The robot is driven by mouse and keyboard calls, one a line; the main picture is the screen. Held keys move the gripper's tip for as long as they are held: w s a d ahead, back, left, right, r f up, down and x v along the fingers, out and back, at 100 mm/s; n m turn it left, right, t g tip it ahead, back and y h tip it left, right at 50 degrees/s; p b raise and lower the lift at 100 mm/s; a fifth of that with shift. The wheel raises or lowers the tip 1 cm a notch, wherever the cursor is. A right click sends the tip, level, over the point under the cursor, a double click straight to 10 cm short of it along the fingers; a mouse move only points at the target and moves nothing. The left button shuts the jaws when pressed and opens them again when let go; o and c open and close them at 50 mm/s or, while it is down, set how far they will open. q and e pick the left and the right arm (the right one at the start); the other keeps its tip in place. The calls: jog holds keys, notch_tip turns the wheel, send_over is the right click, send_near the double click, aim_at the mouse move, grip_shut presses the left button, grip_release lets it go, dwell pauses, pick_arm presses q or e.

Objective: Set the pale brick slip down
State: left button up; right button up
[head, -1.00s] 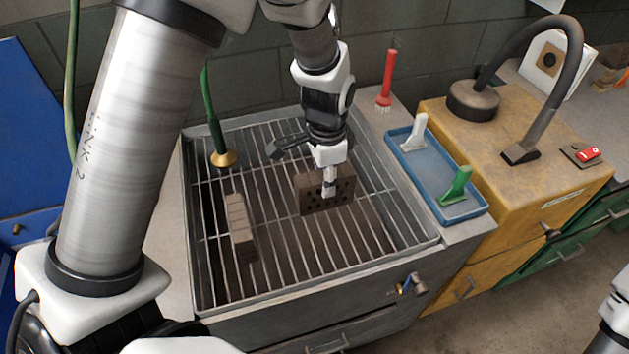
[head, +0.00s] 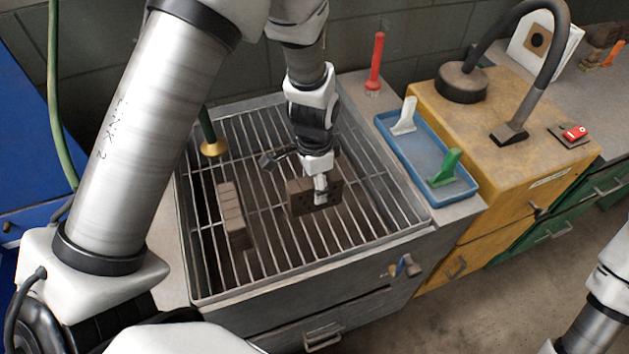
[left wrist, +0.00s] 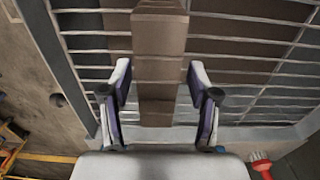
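I cannot pick out a clearly pale slip. A dark brown hollow brick (head: 300,200) with holes in its face stands on edge on the metal grate. My left gripper (head: 320,189) is over it, one finger in front of the holed face. In the left wrist view, a long brown brick top (left wrist: 158,80) lies between the fingers of my left gripper (left wrist: 158,75), with a narrow gap on each side, so the gripper looks open around it. A paler grey-brown ribbed block (head: 231,212) stands apart on the grate to the left. My right gripper is out of view.
The grate (head: 290,255) has clear bars around the bricks. A green-handled tool (head: 209,135) with a brass end is at its back left. A red brush (head: 376,62) and a blue tray (head: 440,172) holding white and green tools are to the right, beside a yellow cabinet (head: 470,120).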

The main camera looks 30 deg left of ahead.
pick_arm(q)
jog(key=shift+r, duration=0.1)
jog(key=shift+r, duration=0.3)
notch_tip(320, 180, up, 12)
jog(key=b, duration=0.1)
jog(key=shift+f, duration=0.15)
